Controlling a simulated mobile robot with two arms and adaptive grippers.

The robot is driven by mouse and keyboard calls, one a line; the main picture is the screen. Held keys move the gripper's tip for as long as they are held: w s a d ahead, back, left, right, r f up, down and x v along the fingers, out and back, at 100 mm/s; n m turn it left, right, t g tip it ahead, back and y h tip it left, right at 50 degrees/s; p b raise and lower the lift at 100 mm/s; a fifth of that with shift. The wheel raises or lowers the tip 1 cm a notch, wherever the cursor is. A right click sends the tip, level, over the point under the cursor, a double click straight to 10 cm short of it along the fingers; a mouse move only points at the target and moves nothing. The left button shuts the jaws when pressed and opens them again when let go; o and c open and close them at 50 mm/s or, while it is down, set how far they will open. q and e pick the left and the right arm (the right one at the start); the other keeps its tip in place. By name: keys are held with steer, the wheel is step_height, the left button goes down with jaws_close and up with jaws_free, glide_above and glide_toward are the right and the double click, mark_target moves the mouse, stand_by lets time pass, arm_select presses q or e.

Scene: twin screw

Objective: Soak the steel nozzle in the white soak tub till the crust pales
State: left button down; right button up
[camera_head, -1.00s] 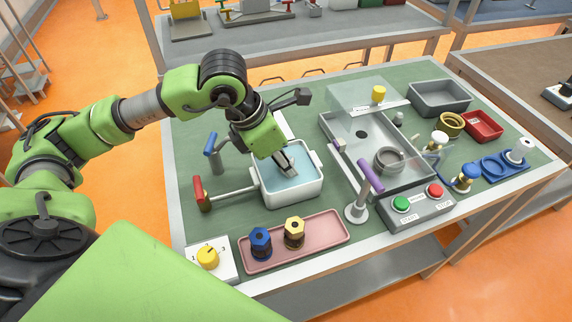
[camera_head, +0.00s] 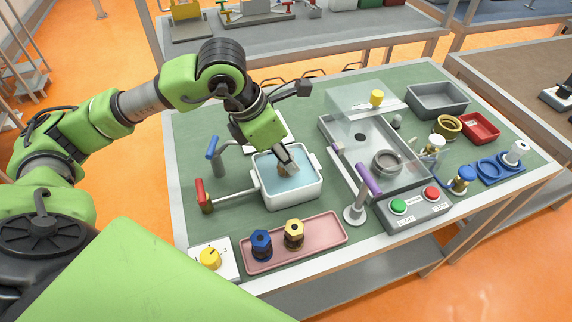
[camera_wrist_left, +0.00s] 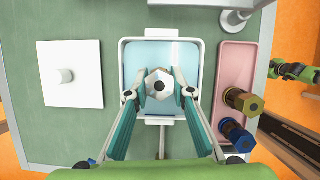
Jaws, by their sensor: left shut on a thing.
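The white soak tub (camera_head: 313,190) stands on the green table and holds pale blue water; it also shows in the left wrist view (camera_wrist_left: 198,50). My left gripper (camera_head: 288,160) points down into the tub. Its two fingers are shut on the steel nozzle (camera_wrist_left: 160,84), whose pale grey hex head and dark centre hole face the wrist camera. In the head view the nozzle's lower part (camera_head: 286,172) looks tan-brown, at or just above the water; I cannot tell how deep it sits. My right gripper is not clearly in view.
A pink tray (camera_head: 330,226) with blue (camera_head: 261,243) and gold (camera_head: 294,233) nozzles lies in front of the tub. Red (camera_head: 201,193) and blue (camera_head: 212,147) handles stand left. A white plate (camera_wrist_left: 72,92) lies behind.

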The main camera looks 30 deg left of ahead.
arm_select(q)
steer(key=shift+r+p, duration=1.6)
steer(key=shift+r, duration=1.15)
